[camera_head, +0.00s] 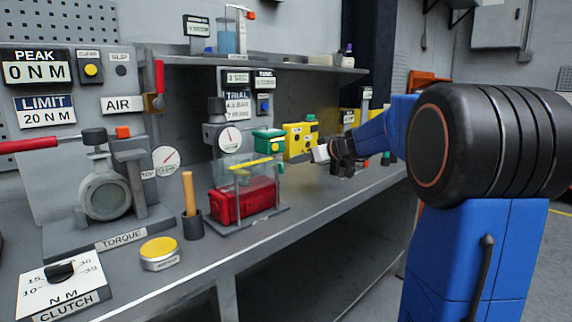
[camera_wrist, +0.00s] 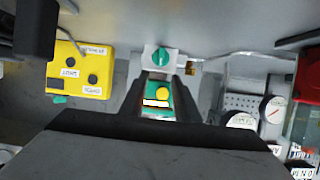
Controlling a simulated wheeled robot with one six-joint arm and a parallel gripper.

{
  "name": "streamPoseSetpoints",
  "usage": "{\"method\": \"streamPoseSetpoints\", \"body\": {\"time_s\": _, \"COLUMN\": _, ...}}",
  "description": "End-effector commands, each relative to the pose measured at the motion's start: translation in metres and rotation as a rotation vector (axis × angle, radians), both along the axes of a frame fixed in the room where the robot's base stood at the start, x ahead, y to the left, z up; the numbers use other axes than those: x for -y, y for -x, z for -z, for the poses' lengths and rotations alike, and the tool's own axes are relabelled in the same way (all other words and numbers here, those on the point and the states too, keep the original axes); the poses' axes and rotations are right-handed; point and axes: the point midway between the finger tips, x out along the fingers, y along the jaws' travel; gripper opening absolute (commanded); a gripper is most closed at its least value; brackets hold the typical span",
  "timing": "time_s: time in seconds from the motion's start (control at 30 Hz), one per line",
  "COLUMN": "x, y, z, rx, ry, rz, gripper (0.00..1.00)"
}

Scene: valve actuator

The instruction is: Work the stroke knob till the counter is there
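My gripper (camera_wrist: 164,78) reaches in over the bench from the right; in the wrist view its dark fingers stand apart with a gap between them. A green knob (camera_wrist: 160,57) on a pale block lies just beyond the fingertips; whether they touch the block cannot be told. A green box with a yellow button (camera_wrist: 162,93) shows through the gap. A yellow box (camera_wrist: 80,70) with dark knobs and small labels is left of the fingers; it stands at the back of the bench in the head view (camera_head: 299,139). No label reading stroke or counter digits are legible.
A red case under a clear cover (camera_head: 240,197) stands left of my gripper, near a gauge (camera_head: 229,139). A torque rig (camera_head: 105,192), a yellow button (camera_head: 159,249) and a wooden handle (camera_head: 189,192) are farther left.

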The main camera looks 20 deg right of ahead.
Motion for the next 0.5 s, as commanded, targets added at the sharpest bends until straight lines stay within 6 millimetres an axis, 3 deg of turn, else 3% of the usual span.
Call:
{"method": "streamPoseSetpoints", "body": {"time_s": 0.3, "x": -0.018, "y": -0.048, "z": 0.022, "rx": -0.002, "ry": 0.0, "rz": -0.003, "gripper": 0.29}}
{"method": "streamPoseSetpoints", "body": {"time_s": 0.5, "x": -0.025, "y": -0.068, "z": 0.03, "rx": 0.0, "ry": 0.001, "rz": -0.001, "gripper": 0.29}}
